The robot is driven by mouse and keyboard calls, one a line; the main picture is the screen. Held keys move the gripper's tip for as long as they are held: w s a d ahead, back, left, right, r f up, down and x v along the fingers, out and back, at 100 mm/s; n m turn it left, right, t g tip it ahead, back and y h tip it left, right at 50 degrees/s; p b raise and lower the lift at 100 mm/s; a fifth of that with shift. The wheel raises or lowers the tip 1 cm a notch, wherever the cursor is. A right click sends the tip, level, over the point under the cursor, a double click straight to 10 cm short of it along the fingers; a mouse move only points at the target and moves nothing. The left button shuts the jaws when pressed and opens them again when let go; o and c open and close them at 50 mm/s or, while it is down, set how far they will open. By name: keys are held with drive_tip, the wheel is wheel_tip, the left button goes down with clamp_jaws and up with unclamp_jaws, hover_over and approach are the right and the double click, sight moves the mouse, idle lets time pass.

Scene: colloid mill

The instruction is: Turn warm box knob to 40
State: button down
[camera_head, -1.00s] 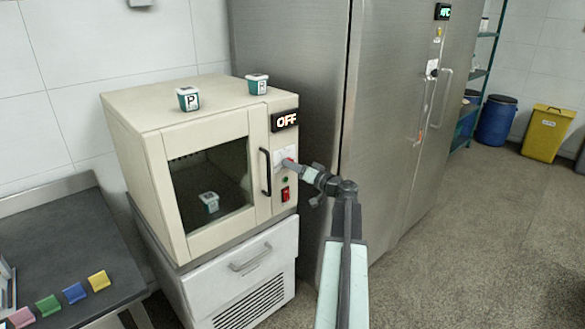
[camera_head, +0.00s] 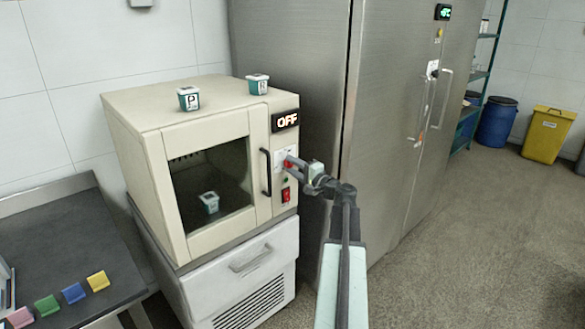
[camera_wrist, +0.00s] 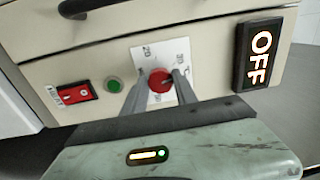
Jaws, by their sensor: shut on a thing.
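The cream warm box (camera_head: 205,222) stands on a white drawer cabinet, with its display (camera_head: 285,121) reading OFF. Its red knob (camera_wrist: 160,82) sits on a white dial plate (camera_wrist: 166,58) marked with numbers, of which 20 and 30 can be read in the wrist view. My gripper (camera_wrist: 160,84) has one finger on each side of the knob and is shut on it. In the head view my gripper (camera_head: 290,162) reaches the panel from the right, and the knob is partly hidden there.
A red switch (camera_wrist: 74,95) and a green button (camera_wrist: 115,85) sit beside the knob. A black door handle (camera_head: 266,172) is left of the panel. A steel cabinet (camera_head: 300,60) stands close on the right. Small tubs (camera_head: 188,99) rest on top of the box.

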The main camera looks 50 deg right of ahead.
drive_tip(key=m, duration=0.4)
drive_tip(key=shift+r+m+h, duration=0.1)
drive_tip(key=shift+m+h, duration=0.2)
drive_tip(key=shift+m, duration=2.1)
drive_tip(key=c, duration=1)
unclamp_jaws()
drive_tip(key=s, duration=0.7)
drive_tip(key=shift+s+a+f, duration=0.2)
drive_tip(key=shift+s+a, duration=0.2)
